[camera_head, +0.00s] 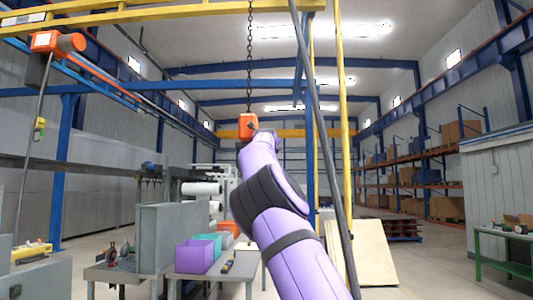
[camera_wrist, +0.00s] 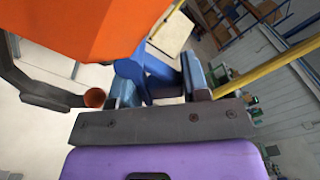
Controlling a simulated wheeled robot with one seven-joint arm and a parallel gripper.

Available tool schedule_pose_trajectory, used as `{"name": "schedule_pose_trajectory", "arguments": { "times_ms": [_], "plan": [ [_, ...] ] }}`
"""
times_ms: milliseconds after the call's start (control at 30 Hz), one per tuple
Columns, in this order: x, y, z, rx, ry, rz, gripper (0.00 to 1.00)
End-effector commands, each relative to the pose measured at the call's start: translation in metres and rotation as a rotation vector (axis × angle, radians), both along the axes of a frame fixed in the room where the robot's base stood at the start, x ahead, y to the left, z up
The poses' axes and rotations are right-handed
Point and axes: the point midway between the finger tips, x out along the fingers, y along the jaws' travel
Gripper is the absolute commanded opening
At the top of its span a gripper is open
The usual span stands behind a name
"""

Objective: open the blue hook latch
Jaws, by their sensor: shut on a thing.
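An orange hoist block (camera_head: 246,126) hangs on a chain (camera_head: 250,60) in the head view, at the far end of my purple arm. In the wrist view the orange block (camera_wrist: 85,28) fills the upper left. The blue latch (camera_wrist: 150,78) shows just below it, between the two fingers of my gripper (camera_wrist: 158,80). The fingers are shut on the latch. A dark grey curved part (camera_wrist: 40,92), seemingly the hook, runs down the left and ends near a round brownish tip (camera_wrist: 94,98). In the head view my arm hides the gripper, latch and hook.
A dark slanted pole (camera_head: 325,140) and a yellow post (camera_head: 345,120) stand close right of my arm. A second orange hoist (camera_head: 58,42) is at upper left. A purple bin (camera_head: 194,256) and a teal bin (camera_head: 208,240) sit on a bench below left. Shelves (camera_head: 440,160) line the right.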

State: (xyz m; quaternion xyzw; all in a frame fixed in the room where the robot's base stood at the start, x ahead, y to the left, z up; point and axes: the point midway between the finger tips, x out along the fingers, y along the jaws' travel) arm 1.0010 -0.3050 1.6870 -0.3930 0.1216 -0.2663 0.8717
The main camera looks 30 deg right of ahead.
Motion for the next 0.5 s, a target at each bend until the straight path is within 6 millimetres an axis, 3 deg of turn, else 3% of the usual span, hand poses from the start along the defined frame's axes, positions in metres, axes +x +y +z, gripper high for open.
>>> {"name": "schedule_pose_trajectory", "arguments": {
  "times_ms": [33, 500],
  "plan": [
    [-0.005, -0.004, 0.008, -0.039, 0.012, -0.005, 0.19],
    [-0.004, -0.002, 0.025, -0.401, 0.257, -0.006, 0.19]
  ]
}}
